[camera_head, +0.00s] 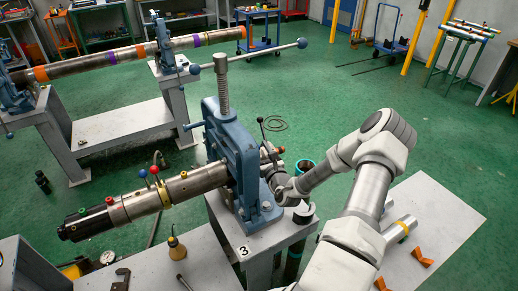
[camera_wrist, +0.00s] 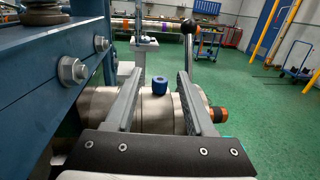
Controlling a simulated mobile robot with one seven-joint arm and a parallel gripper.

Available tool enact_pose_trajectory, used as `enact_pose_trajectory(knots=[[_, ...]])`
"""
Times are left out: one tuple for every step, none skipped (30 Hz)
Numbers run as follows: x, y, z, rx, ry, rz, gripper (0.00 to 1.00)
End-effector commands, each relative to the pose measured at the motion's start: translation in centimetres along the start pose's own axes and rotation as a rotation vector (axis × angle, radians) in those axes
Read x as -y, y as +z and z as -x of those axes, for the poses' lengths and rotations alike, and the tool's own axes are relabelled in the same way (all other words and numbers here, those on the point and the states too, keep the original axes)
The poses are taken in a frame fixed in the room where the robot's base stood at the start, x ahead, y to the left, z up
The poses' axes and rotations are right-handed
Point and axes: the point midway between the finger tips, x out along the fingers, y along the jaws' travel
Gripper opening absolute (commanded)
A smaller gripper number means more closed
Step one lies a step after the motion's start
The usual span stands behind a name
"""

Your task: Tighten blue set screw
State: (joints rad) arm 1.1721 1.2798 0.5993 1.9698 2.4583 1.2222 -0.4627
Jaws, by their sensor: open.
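The blue set screw (camera_wrist: 160,86) stands up from a grey metal collar (camera_wrist: 152,112) on the pipe in the wrist view. My gripper (camera_wrist: 160,79) is open, with one finger on each side of the screw in that view. I see a gap on both sides and no contact. I cannot tell how far the fingertips are from the screw in depth. In the head view my gripper (camera_head: 271,160) is at the right side of the blue pipe vise (camera_head: 236,150). The screw cannot be made out there. The clamped pipe (camera_head: 190,184) runs left from the vise.
The vise frame (camera_wrist: 50,70) stands close on the left in the wrist view, with bolts facing me. A lever with a black ball (camera_wrist: 188,27) rises just beyond the right finger. A second vise bench (camera_head: 125,130) stands at the back left. Green floor is open behind.

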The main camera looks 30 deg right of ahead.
Motion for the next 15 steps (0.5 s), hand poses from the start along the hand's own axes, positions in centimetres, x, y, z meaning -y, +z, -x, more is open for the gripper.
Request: enact_pose_trajectory(knots=[[0.0, 0.0, 0.0, -0.001, 0.0, 0.0, 0.55], [0.0, -0.1, 0.0, -0.001, 0.0, 0.0, 0.55], [0.0, -0.1, 0.1, -0.001, 0.0, 0.0, 0.55], [0.0, -0.1, 0.2, -0.002, 0.0, 0.0, 0.55], [0.0, -0.1, 0.3, -0.002, 0.0, 0.0, 0.55], [0.0, -0.1, 0.6, -0.001, 0.0, 0.0, 0.55], [0.0, -0.1, 0.9, -0.001, 0.0, 0.0, 0.55], [0.0, -0.1, 1.2, -0.002, 0.0, 0.0, 0.55], [0.1, -0.1, 1.9, -0.003, 0.0, 0.0, 0.55], [0.1, -0.2, 2.4, -0.004, -0.001, 0.0, 0.55], [0.1, -0.2, 3.0, -0.004, -0.002, -0.001, 0.55], [0.1, -0.2, 3.9, -0.005, -0.001, -0.001, 0.55], [0.1, -0.2, 4.6, -0.004, -0.001, 0.0, 0.55], [0.1, -0.2, 5.3, -0.005, 0.0, 0.001, 0.55], [0.1, -0.2, 6.3, -0.004, -0.002, -0.001, 0.55]])
